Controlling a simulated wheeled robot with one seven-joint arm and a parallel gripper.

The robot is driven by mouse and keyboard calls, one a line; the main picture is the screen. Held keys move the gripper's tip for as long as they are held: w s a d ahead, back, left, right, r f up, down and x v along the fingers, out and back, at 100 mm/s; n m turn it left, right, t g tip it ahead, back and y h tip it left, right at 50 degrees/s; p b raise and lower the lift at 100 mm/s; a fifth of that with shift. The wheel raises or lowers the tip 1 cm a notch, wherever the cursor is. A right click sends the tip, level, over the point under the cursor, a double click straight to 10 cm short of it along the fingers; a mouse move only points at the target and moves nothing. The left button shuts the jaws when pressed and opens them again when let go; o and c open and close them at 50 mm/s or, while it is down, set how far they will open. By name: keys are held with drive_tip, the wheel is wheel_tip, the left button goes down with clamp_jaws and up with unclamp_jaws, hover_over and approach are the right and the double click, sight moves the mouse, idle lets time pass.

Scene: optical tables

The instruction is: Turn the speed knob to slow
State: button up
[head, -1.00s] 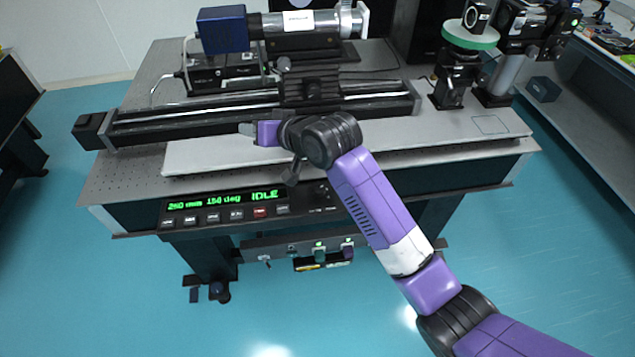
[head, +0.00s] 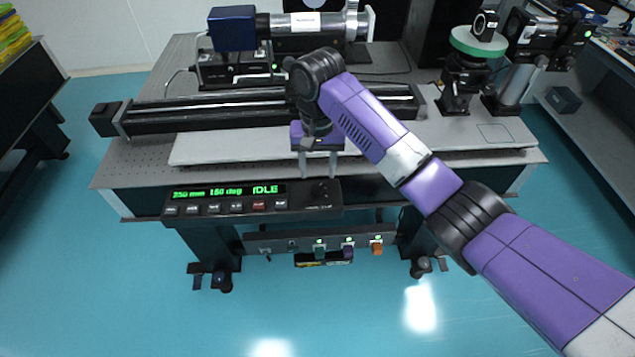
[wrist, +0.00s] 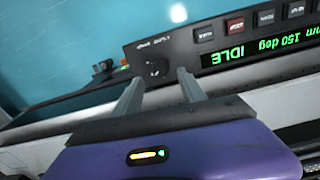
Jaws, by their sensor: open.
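The speed knob is a small black dial (wrist: 157,69) at one end of a black control panel (wrist: 190,40) in the wrist view. In the head view the knob (head: 321,191) is at the right end of the panel (head: 250,215), dark and hard to make out. The panel's green display (head: 225,191) ends in "IDLE". My gripper (head: 318,177) is open, its two pale fingers pointing down just above the knob. In the wrist view the fingers (wrist: 158,92) stand apart on either side of the knob, with nothing between them. Contact cannot be told.
A row of push buttons (head: 236,208) lies left of the knob. A dark linear rail (head: 210,112) runs behind the panel on the table. Below is a second strip with coloured switches (head: 348,244). Open floor lies in front.

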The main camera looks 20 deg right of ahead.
sight(318, 186)
drive_tip(key=shift+f, duration=2.95)
drive_tip(key=shift+c, duration=0.2)
clamp_jaws()
